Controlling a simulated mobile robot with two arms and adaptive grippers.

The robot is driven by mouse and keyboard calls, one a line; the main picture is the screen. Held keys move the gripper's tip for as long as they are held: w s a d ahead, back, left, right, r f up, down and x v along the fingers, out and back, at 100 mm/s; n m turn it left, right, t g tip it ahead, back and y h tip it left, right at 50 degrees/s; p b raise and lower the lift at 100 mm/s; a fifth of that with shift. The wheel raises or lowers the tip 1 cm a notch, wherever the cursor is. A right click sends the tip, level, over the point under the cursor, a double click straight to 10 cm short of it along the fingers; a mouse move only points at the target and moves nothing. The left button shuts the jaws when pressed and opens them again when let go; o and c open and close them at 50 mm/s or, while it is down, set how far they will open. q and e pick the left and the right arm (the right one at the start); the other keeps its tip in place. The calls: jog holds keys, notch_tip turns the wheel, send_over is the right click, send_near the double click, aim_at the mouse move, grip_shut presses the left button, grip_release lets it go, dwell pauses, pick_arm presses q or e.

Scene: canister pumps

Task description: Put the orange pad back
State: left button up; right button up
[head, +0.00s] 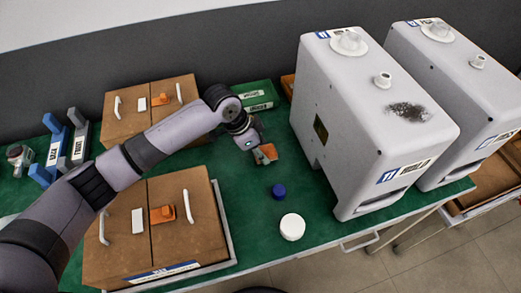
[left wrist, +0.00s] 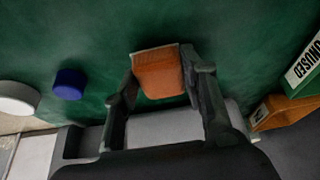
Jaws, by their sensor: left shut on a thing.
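The orange pad (head: 267,153) is held in my left gripper (head: 258,150), above the green table left of the near white canister machine. In the left wrist view the orange pad (left wrist: 158,76), with a pale edge along its top, sits between the two dark fingers of my left gripper (left wrist: 163,88). The gripper is shut on it. A green bin (head: 258,97) with white labels stands behind the gripper. One label (left wrist: 306,62) in the left wrist view reads "UNUSED". The bin's inside is not clear. My right gripper is not in view.
A blue cap (head: 279,191) and a white lid (head: 292,227) lie in front of the gripper. White machines (head: 365,120) stand to the right. Two brown boxes (head: 150,105) (head: 150,240) with white handles stand to the left. Blue and grey holders (head: 60,145) are at the far left.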

pick_arm(q)
jog(key=shift+f, duration=0.4)
jog(key=shift+f, duration=0.15)
jog(key=o, duration=1.1)
jog(key=v, duration=1.2)
